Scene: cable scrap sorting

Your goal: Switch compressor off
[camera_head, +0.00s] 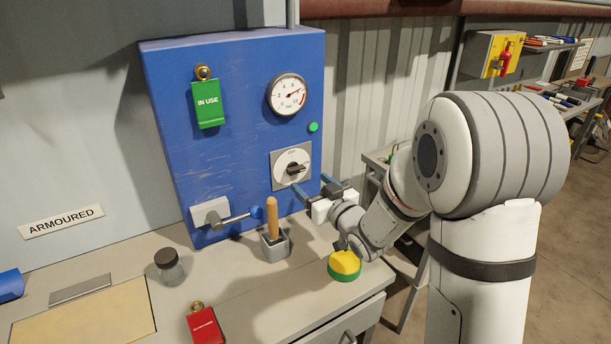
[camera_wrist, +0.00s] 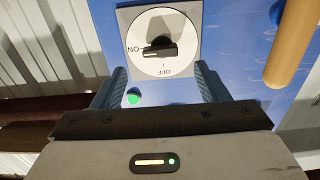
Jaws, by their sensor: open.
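The compressor panel is a blue box (camera_head: 235,75) on the wall behind the bench. Its rotary switch (camera_head: 292,167) is a black knob on a white dial with a grey plate. In the wrist view the knob (camera_wrist: 160,50) points at the ON mark, and OFF stands a quarter turn away. A green lamp (camera_head: 313,127) shows on the panel, and in the wrist view it (camera_wrist: 133,98) looks bright. A pressure gauge (camera_head: 288,95) sits above the switch. My gripper (camera_head: 313,190) is open and empty, its fingers in front of the panel, apart from the knob.
A green IN USE tag (camera_head: 208,104) hangs on the panel. A lever valve (camera_head: 212,213) sticks out at lower left. A wooden-handled tool (camera_head: 273,218) stands in a grey holder below the switch. A jar (camera_head: 169,267), red tag (camera_head: 204,326) and yellow-green disc (camera_head: 344,265) are on the bench.

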